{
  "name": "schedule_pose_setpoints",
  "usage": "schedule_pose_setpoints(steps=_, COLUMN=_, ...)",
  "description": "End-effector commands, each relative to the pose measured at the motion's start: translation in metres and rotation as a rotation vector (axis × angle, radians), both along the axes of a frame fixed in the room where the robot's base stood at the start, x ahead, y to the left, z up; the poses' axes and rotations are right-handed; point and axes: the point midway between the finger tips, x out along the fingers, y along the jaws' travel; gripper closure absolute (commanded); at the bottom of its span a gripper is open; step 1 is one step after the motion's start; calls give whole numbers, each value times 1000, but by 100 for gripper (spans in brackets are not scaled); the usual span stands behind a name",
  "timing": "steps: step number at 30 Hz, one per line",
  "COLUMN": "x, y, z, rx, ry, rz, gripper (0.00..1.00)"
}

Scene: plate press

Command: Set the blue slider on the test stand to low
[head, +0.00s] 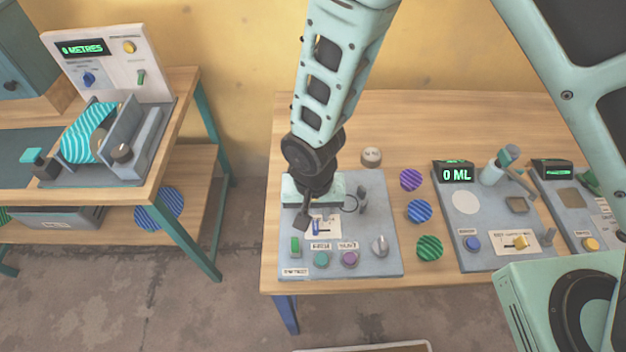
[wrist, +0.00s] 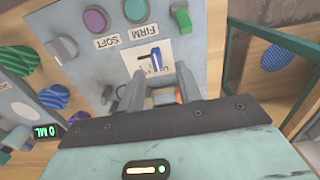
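The test stand (head: 385,215) is a grey panel on the right-hand wooden table, partly hidden under my arm. Its blue slider (head: 316,227) stands on a small white card near the panel's middle. In the wrist view the blue slider (wrist: 155,56) shows just beyond my fingertips, on the card with small print that I cannot read clearly. My gripper (head: 318,215) is over the panel, close behind the slider. In the wrist view my gripper (wrist: 160,75) has its two fingers apart, with nothing seen held between them. I cannot tell whether a finger touches the slider, or its setting.
On the panel's front are a green switch (head: 295,246), a teal button (head: 320,259), a purple button (head: 349,259) and a grey knob (head: 380,245). Striped discs (head: 419,211) lie right of it. A panel with a 0 ML display (head: 456,174) stands further right.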

Motion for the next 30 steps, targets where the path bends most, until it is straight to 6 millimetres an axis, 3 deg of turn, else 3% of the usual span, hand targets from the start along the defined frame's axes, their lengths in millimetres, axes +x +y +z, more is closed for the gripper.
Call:
schedule_pose_setpoints(steps=12, x=1, y=1, z=82, rx=6, ry=-4, rz=-2, gripper=65)
schedule_pose_setpoints(steps=18, x=1, y=1, z=113, rx=4, ry=-3, rz=-1, gripper=65)
schedule_pose_setpoints(steps=24, x=0, y=0, z=127, rx=2, ry=-1, rz=0, gripper=65)
schedule_pose_setpoints(steps=30, x=0, y=0, z=128, rx=2, ry=-1, rz=0, gripper=65)
